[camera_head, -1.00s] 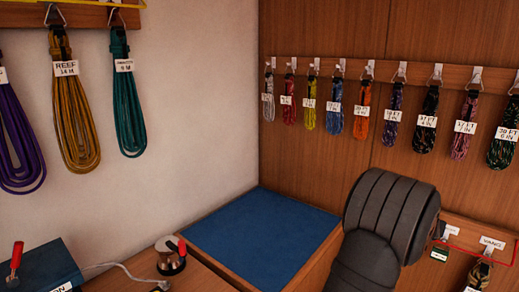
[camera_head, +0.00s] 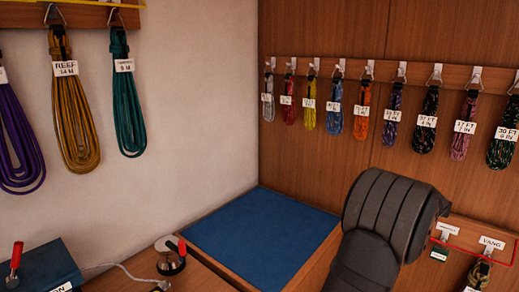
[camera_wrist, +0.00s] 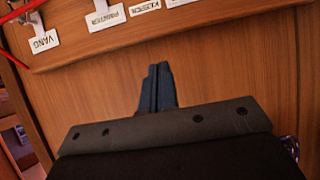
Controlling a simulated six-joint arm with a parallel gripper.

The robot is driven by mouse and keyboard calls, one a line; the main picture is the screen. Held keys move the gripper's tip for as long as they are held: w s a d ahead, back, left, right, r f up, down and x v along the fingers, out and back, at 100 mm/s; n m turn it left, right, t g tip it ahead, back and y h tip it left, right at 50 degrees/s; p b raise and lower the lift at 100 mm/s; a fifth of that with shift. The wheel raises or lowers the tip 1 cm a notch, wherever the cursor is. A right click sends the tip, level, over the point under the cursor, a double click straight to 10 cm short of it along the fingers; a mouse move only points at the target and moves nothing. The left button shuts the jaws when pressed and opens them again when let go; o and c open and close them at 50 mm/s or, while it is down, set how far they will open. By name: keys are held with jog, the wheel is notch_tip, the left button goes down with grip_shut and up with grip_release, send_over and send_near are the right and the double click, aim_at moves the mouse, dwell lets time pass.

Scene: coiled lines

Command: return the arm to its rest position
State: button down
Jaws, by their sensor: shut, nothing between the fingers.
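My gripper (camera_wrist: 157,88) shows in the wrist view, its two dark fingers together and nothing between them. In the head view my dark grey, ribbed arm (camera_head: 390,215) stands at the lower right, in front of the wooden wall. The gripper itself is hidden in the head view.
Several small coiled lines, such as an orange one (camera_head: 363,111), hang from a rail (camera_head: 420,74) on the wooden wall. Larger coils, including a teal one (camera_head: 128,105), hang at left. A blue mat (camera_head: 260,238) lies clear. A winch (camera_head: 170,255) stands beside it. A lower rail holds a label reading VANG (camera_wrist: 44,41).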

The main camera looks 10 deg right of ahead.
jog(key=shift+w+d+r, duration=1.05)
jog(key=shift+r, duration=0.15)
jog(key=shift+s+a, duration=0.1)
jog(key=s+a+f, duration=0.3)
jog(key=f, duration=0.3)
jog(key=shift+s+a+f, duration=0.25)
jog(key=shift+s+f, duration=0.05)
jog(key=shift+r, duration=0.15)
dwell(0.5)
